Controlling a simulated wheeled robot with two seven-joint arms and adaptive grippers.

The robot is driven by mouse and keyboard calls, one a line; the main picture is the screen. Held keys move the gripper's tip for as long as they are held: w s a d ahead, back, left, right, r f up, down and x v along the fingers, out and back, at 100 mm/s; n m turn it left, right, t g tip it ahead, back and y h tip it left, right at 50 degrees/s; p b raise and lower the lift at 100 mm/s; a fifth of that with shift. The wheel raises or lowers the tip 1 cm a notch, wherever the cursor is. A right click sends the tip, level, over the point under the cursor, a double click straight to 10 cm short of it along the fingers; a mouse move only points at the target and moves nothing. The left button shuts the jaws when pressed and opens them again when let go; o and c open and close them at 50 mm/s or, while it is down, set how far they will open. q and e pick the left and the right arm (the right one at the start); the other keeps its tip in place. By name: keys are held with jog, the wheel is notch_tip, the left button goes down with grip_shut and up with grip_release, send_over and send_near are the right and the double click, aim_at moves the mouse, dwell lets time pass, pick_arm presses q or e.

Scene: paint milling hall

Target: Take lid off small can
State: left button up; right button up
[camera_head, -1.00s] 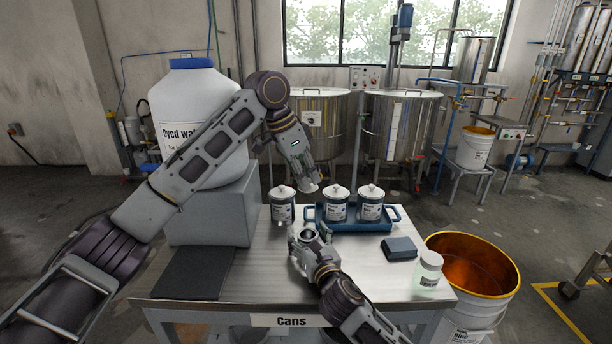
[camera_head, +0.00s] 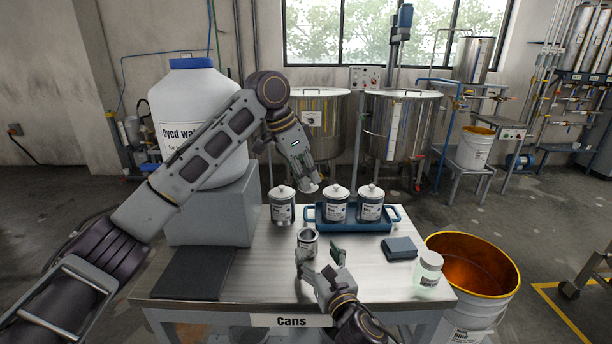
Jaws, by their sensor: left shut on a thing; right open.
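A small metal can (camera_head: 307,243) stands upright on the table with its top open and no lid on it. My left gripper (camera_head: 306,181) is above and behind the can, shut on a small pale lid (camera_head: 309,188). The lid is well clear of the can, and the fingers partly hide it. My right gripper (camera_head: 320,261) is open and empty in front of the can. Its fingers point towards the can, and it appears apart from it.
A lidded can (camera_head: 283,210) stands left of a blue tray (camera_head: 391,222), which holds two more lidded cans. A folded blue cloth (camera_head: 399,248) and a white-lidded jar (camera_head: 430,267) are at right. A dark mat (camera_head: 193,275) lies at left. The table front is mostly clear.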

jog(key=shift+v, duration=1.95)
